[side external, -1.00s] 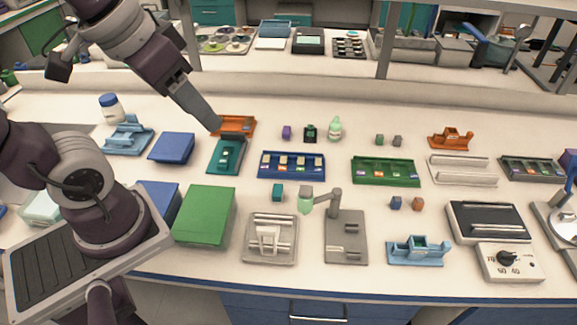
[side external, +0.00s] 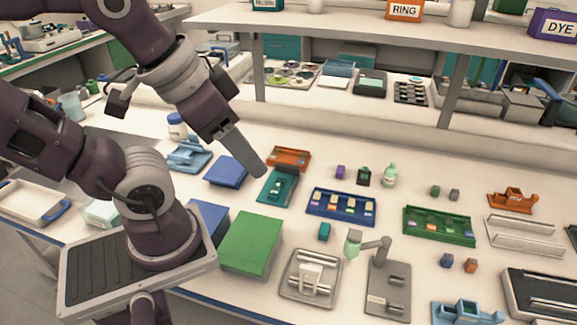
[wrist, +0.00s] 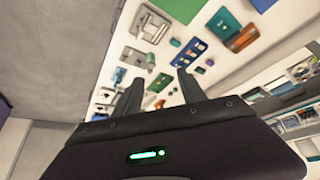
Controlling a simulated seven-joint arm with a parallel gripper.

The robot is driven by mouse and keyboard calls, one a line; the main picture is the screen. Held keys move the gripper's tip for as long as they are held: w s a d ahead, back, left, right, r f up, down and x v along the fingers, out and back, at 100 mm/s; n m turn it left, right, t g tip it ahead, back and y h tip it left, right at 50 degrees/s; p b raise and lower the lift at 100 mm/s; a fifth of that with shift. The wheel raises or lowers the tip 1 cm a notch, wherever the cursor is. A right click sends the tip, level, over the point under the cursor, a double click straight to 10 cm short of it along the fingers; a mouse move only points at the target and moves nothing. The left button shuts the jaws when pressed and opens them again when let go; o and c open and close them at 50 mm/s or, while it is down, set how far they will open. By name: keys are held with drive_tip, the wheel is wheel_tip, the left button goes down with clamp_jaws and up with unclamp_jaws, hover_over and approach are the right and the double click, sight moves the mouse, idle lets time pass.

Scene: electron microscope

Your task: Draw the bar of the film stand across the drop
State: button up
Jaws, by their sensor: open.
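The grey plate with two rails and a pale bridge-like bar, which looks like the film stand (side external: 296,290), sits near the front edge of the bench, right of a green block. The bar (side external: 311,273) stands over the rails. In the wrist view the film stand (wrist: 153,22) shows small at the top. No drop can be made out. My gripper (side external: 260,172) is high and to the left of the stand, in front of the teal and orange trays in the picture. In the wrist view my gripper (wrist: 150,72) has its fingers apart with nothing between them.
A grey post stand (side external: 388,292) with a green-tipped arm is right of the film stand. The green block (side external: 250,243) is on its left. A blue rack (side external: 341,207) and small teal block (side external: 324,231) lie behind. A shelf (side external: 400,30) spans the back.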

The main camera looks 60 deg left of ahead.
drive_tip(key=shift+c, duration=0.9)
drive_tip(key=w+a, duration=0.1)
drive_tip(key=w, duration=0.2)
drive_tip(key=w+a+m+g, duration=0.1)
drive_tip(key=w+a, duration=0.1)
drive_tip(key=w, duration=0.1)
drive_tip(key=w+a+r+m, duration=0.1)
drive_tip(key=w, duration=0.3)
drive_tip(key=shift+a+y, duration=0.2)
drive_tip(key=shift+y, duration=0.2)
drive_tip(key=shift+c, duration=0.4)
drive_tip(key=m+g, duration=0.5)
drive_tip(key=m, duration=0.2)
hover_over(288, 165)
drive_tip(key=shift+h, duration=0.4)
wheel_tip(288, 165, down, 28)
drive_tip(key=shift+s+r, duration=0.1)
drive_tip(key=shift+r, duration=0.1)
wheel_tip(288, 165, down, 7)
drive_tip(key=shift+r, duration=0.1)
clamp_jaws()
